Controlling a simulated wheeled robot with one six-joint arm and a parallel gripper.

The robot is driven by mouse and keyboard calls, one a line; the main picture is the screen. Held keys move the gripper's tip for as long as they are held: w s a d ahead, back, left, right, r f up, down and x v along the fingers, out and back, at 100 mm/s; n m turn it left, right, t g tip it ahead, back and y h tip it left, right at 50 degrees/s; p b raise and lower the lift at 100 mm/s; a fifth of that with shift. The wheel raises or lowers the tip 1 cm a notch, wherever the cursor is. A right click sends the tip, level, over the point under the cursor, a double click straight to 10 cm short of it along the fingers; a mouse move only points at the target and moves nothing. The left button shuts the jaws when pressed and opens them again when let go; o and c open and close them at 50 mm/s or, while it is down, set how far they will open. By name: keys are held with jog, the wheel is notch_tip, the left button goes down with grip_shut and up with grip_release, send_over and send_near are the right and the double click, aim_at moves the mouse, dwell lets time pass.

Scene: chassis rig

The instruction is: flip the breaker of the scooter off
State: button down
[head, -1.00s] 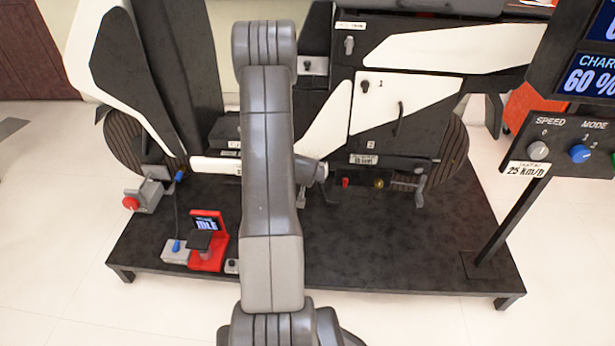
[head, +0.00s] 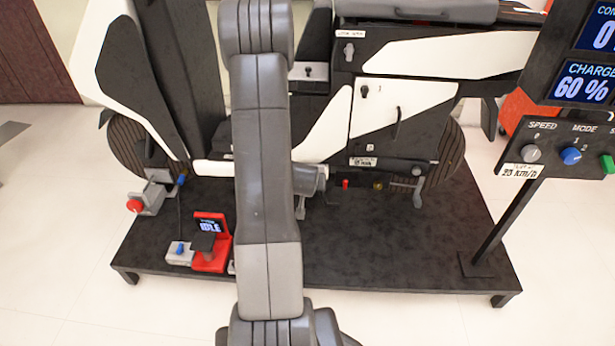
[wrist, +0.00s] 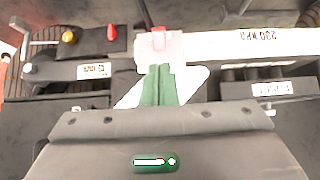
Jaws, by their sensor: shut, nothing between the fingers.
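The scooter (head: 402,103), with black and white panels, stands on a dark platform. In the wrist view my gripper (wrist: 160,72) has its green fingers together, pointing at a small red piece (wrist: 158,38) on a pale plate (wrist: 176,50). The tips are close to this piece; I cannot tell whether they touch it. It may be the breaker lever, but its position is not clear. In the head view my arm hides the gripper and this spot.
A red stand with a small screen (head: 209,226) and a grey box with a blue knob (head: 180,252) sit at the platform's left. A console (head: 560,150) stands at the right. A red knob (wrist: 111,32) and a yellow knob (wrist: 68,37) lie left of the fingers in the wrist view.

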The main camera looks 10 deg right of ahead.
jog(key=shift+s+a+r, duration=0.2)
jog(key=shift+s+r, duration=0.05)
jog(key=shift+s, duration=0.4)
jog(key=shift+s+a+r, duration=0.2)
jog(key=shift+s+r, duration=0.05)
jog(key=shift+s, duration=0.35)
